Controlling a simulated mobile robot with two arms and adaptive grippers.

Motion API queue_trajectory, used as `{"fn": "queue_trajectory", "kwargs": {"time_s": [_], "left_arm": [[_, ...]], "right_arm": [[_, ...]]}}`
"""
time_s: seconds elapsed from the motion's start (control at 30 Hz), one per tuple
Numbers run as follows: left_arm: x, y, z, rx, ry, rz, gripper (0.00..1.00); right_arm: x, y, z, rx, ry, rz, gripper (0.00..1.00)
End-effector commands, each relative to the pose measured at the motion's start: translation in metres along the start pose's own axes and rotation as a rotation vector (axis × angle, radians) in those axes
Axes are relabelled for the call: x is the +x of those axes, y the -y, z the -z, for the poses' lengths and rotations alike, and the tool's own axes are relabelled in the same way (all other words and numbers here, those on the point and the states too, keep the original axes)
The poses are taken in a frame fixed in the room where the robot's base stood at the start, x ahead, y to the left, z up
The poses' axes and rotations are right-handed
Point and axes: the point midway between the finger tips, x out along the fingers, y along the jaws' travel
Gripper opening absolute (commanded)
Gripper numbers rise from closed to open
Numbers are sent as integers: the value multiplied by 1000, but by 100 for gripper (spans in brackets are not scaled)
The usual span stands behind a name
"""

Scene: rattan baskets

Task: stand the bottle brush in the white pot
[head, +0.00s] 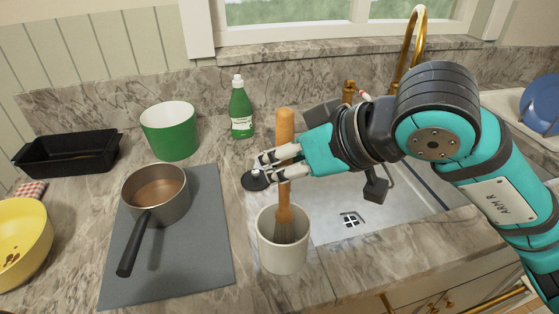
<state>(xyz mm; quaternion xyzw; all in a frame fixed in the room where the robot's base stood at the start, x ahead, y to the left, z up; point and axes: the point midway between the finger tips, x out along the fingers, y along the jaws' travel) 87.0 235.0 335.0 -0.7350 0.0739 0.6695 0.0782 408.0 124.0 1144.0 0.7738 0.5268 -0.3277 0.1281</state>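The bottle brush has an orange-brown wooden handle (285,126) and dark bristles (286,232). It is upright, with its bristle end inside the white pot (283,258), below the rim. The pot stands on the marble counter in front of the sink; whether the bristles touch its bottom is hidden. My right gripper (270,168) reaches in from the right above the pot. Its two fingers lie on either side of the handle and look shut on it, the near finger covering part of the handle. My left gripper is not in view.
A saucepan (155,205) sits on a grey mat (205,250) left of the pot. A dark round piece (255,183) lies behind the pot. The sink (330,215) is right.

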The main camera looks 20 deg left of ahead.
Motion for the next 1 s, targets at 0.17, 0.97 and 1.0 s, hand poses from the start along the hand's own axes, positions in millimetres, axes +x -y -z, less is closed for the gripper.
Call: {"fn": "queue_trajectory", "kwargs": {"time_s": [0.17, 0.97, 1.0], "left_arm": [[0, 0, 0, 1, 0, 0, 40], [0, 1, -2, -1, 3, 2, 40], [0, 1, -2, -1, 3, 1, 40]], "right_arm": [[0, 0, 0, 0, 0, 0, 0], [-24, -2, 1, 0, -3, -5, 37], [-32, -1, 1, -1, -3, -5, 37]]}}
